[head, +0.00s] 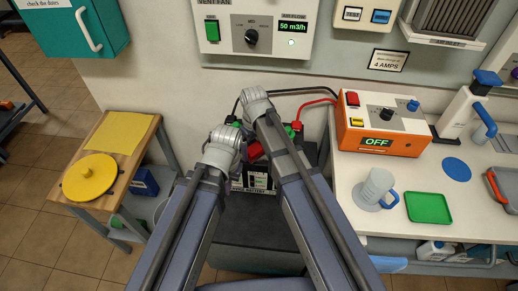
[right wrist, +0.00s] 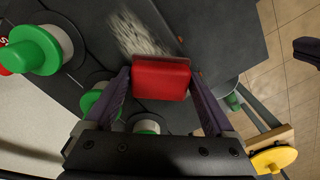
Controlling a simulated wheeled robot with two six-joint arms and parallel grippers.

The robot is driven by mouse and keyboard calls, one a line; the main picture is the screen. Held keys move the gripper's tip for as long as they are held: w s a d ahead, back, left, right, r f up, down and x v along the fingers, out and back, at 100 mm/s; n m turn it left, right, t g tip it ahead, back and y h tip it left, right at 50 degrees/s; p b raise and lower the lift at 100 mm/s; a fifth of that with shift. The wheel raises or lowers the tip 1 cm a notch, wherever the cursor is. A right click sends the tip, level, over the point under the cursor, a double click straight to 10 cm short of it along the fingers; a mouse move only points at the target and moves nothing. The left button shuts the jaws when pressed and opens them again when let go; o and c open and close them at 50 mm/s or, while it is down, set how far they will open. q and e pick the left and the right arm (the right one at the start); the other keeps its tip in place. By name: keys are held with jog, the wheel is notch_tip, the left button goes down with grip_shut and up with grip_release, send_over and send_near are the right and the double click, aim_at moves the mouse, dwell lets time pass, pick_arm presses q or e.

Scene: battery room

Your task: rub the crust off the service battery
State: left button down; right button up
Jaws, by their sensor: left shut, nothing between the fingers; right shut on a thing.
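The service battery (right wrist: 215,30) is a dark case with a pale, grainy crust (right wrist: 140,35) on its top in the right wrist view. In the head view the battery (head: 260,182) stands below my two arms, which hide most of its top. My right gripper (right wrist: 160,82) is shut on a red block (right wrist: 162,78), held close to the near end of the crust. I cannot tell whether the block touches the battery. In the head view my right gripper (head: 257,100) is above and right of my left gripper (head: 222,148). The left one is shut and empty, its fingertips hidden.
Green caps (right wrist: 32,50) stand on the battery near the block. Black and red cables (head: 318,101) run behind it to an orange charger (head: 380,130) reading OFF. A mug (head: 374,188) and green tray (head: 428,207) stand right. A yellow disc (head: 90,177) lies on the wooden stand left.

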jog(key=shift+w+a, duration=0.2)
jog(key=shift+a, duration=0.75)
jog(key=shift+w+a+f, duration=0.1)
jog(key=shift+w+a, duration=0.05)
jog(key=shift+a, duration=0.75)
jog(key=shift+w+a, duration=0.15)
jog(key=shift+a, duration=0.7)
jog(key=shift+w, duration=0.1)
jog(key=shift+d, duration=0.1)
jog(key=shift+s+d, duration=0.25)
jog(key=shift+d, duration=0.6)
jog(key=shift+s+d, duration=0.2)
jog(key=shift+d, duration=0.6)
jog(key=shift+s+d, duration=0.2)
jog(key=shift+d, duration=0.7)
jog(key=shift+s+d, duration=0.15)
jog(key=shift+d, duration=0.75)
